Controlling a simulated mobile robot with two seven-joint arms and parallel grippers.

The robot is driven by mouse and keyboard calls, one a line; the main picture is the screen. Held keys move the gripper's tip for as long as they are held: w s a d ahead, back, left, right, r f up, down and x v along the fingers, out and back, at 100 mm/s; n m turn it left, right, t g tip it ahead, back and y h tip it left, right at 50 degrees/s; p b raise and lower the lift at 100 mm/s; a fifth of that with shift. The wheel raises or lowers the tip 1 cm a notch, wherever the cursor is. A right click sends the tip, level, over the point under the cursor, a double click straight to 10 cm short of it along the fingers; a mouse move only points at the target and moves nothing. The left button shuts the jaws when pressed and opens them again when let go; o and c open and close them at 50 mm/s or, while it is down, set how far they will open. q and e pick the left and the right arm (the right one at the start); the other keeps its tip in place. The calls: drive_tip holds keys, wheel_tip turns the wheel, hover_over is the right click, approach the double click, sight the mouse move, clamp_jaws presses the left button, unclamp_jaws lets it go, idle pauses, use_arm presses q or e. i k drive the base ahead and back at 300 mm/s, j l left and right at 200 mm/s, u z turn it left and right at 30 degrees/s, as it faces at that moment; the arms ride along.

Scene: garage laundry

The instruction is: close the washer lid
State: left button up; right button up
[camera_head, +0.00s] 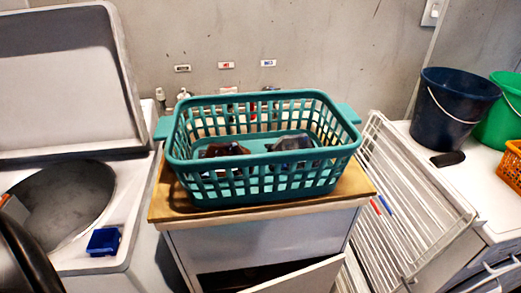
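The washer (115,215) stands at the left and is cut off by the picture's left edge. Its lid (65,95) is open, raised up and leaning back toward the wall, with its pale inner panel facing me. The round drum opening (70,195) below it is uncovered, dark and looks empty. A dark curved shape (25,262) covers the near left corner of the washer; I cannot tell whether it is part of my arm. Neither of my grippers can be made out.
A small blue box (103,241) sits on the washer's top beside the opening. A teal laundry basket (262,190) holding dark items stands on a wooden-topped cabinet (170,205) to the right. A white rack (415,205) and buckets (452,105) are farther right.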

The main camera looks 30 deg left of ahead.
sight(67, 85)
drive_tip(key=u, duration=0.45)
drive_tip(key=j+u, duration=0.1)
drive_tip(key=u, duration=0.75)
drive_tip(key=i+u, duration=0.1)
drive_tip(key=u, duration=0.75)
drive_tip(key=i+u, duration=0.2)
drive_tip(key=i, duration=0.15)
